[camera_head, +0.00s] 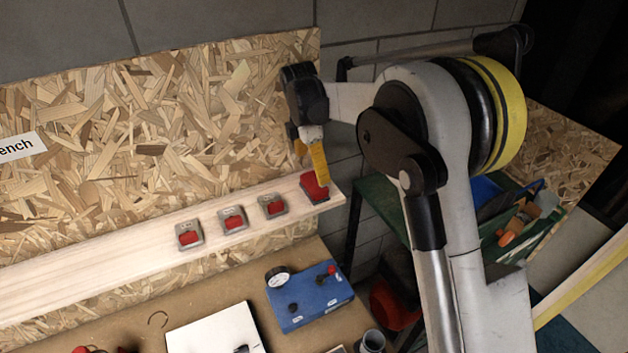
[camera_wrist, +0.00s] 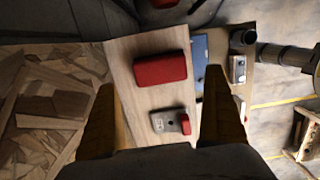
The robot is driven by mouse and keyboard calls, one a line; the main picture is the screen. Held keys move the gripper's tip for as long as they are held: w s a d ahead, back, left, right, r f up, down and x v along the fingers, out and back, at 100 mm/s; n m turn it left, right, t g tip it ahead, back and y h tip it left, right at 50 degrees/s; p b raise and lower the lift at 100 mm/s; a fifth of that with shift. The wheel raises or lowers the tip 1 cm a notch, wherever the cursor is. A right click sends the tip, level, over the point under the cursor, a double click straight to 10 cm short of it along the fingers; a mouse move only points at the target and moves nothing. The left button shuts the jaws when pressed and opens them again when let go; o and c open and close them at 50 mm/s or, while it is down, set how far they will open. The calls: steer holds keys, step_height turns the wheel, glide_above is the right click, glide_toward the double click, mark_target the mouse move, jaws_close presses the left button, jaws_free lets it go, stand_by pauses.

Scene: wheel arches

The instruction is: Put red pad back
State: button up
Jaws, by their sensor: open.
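A red pad (camera_head: 313,188) lies at the right end of the pale wooden shelf (camera_head: 110,245), partly behind my gripper (camera_head: 314,163). In the wrist view the red pad (camera_wrist: 160,69) is a plain rounded block on the bare wood. It sits just beyond and between the yellow fingertips of my gripper (camera_wrist: 159,86), which stand apart with nothing between them. I cannot tell how high the fingertips are above the pad.
Several grey holders with red parts, such as this one (camera_head: 273,206), line the shelf left of the pad; the nearest holder (camera_wrist: 165,122) shows in the wrist view. Below are a blue box (camera_head: 308,298) and white board (camera_head: 215,330). A chipboard panel (camera_head: 170,130) stands behind.

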mark_target(310, 182)
step_height(310, 182, up, 6)
steer(key=s+d+r+m+t+y, duration=0.1)
steer(key=s+d+r+m, duration=0.35)
steer(key=s, duration=0.25)
steer(key=s+d+r+m+t, duration=0.2)
steer(key=s+d+r+m, duration=0.25)
steer(key=s, duration=0.25)
steer(key=s+d+f+m+t, duration=0.1)
steer(key=s+d+f+m, duration=0.1)
steer(key=s+m, duration=0.4)
steer(key=s+d+f+m+t, duration=0.2)
steer(key=s+f+m, duration=0.3)
steer(key=s, duration=0.7)
steer(key=d+m, duration=0.1)
steer(key=m, duration=0.1)
steer(key=shift+s+d+m+t, duration=0.15)
steer(key=shift+d+m+t, duration=0.15)
steer(key=shift+f, duration=0.1)
step_height(310, 182, down, 31)
steer(key=b, duration=3.2)
steer(key=shift+f, duration=0.2)
